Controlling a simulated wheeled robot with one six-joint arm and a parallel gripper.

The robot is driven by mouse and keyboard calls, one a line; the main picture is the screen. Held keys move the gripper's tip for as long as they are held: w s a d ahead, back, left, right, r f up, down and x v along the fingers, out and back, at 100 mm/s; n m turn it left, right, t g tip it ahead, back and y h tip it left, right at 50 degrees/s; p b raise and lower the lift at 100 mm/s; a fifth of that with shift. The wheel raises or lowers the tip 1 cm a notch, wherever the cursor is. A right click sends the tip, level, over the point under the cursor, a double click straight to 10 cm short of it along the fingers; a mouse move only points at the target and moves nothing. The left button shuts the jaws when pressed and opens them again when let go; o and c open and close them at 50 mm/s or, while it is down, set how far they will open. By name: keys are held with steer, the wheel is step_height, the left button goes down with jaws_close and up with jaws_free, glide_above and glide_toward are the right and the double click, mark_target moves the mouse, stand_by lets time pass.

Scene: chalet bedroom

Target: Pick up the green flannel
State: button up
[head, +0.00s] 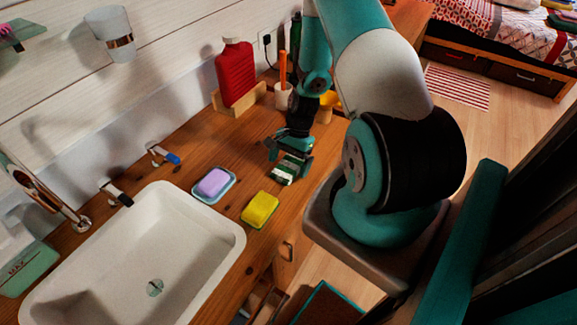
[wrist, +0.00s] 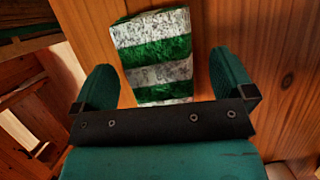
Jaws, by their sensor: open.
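The green flannel is a folded cloth with green and whitish stripes. In the wrist view the flannel (wrist: 153,55) lies on the wooden counter, between and beyond the fingers of my gripper (wrist: 168,85). In the head view the flannel (head: 284,179) shows small beside the counter's front edge, partly hidden by my gripper (head: 290,153) above it. The gripper is open, with one finger on each side of the cloth in the wrist view. I cannot tell whether the fingers touch it.
A yellow sponge (head: 260,209) and a lilac soap on a dish (head: 213,183) lie left of the gripper. A white basin (head: 140,262) is further left. A red hot-water bottle (head: 236,75), a white cup (head: 283,97) and an orange-yellow cup (head: 329,106) stand behind.

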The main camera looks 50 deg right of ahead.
steer(key=shift+f, duration=0.2)
steer(key=c, duration=1)
